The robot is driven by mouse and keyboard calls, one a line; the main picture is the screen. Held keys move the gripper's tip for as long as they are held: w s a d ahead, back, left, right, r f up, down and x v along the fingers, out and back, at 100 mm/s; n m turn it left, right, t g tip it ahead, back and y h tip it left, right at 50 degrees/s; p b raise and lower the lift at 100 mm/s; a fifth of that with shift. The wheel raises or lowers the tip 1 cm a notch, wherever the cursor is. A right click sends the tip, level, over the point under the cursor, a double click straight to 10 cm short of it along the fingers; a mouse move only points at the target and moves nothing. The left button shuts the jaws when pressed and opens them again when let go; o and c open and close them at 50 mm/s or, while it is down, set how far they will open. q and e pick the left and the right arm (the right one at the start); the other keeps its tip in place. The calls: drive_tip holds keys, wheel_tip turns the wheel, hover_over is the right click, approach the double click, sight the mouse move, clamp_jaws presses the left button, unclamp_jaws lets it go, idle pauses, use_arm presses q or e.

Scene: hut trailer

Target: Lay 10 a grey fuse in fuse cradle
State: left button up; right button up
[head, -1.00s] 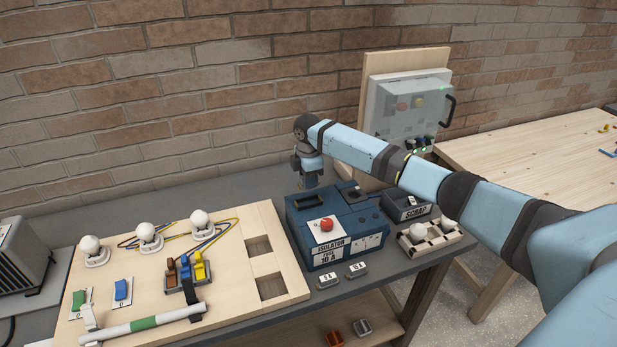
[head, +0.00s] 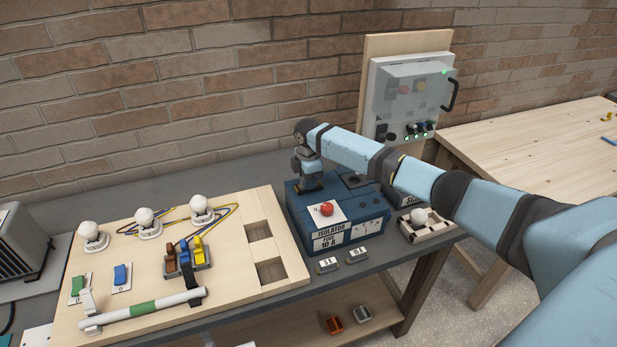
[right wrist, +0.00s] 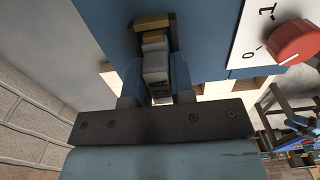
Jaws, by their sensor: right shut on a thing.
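The blue isolator box (head: 345,232), labelled ISOLATOR and 10 A, stands on the grey bench with a red rotary knob (head: 326,209) on top. My right gripper (head: 311,186) points down over the back left of its top. In the right wrist view my right gripper (right wrist: 157,88) is shut on a grey fuse (right wrist: 155,65). The fuse cradle (right wrist: 150,20) is a dark slot with brass parts at the fuse's far end. I cannot tell whether the fuse is seated in it or just above. My left gripper is out of view.
Small holders marked 5 A (head: 328,265) and 10 A (head: 357,255) sit before the box. A wooden board (head: 120,290) with bulbs and switches lies left. A tray with a white bulb (head: 419,216) stands right. A brick wall (head: 150,90) rises behind.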

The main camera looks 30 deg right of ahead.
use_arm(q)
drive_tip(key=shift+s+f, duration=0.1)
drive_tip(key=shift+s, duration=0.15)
use_arm(e)
drive_tip(key=shift+s+f, duration=0.15)
drive_tip(key=shift+f, duration=0.1)
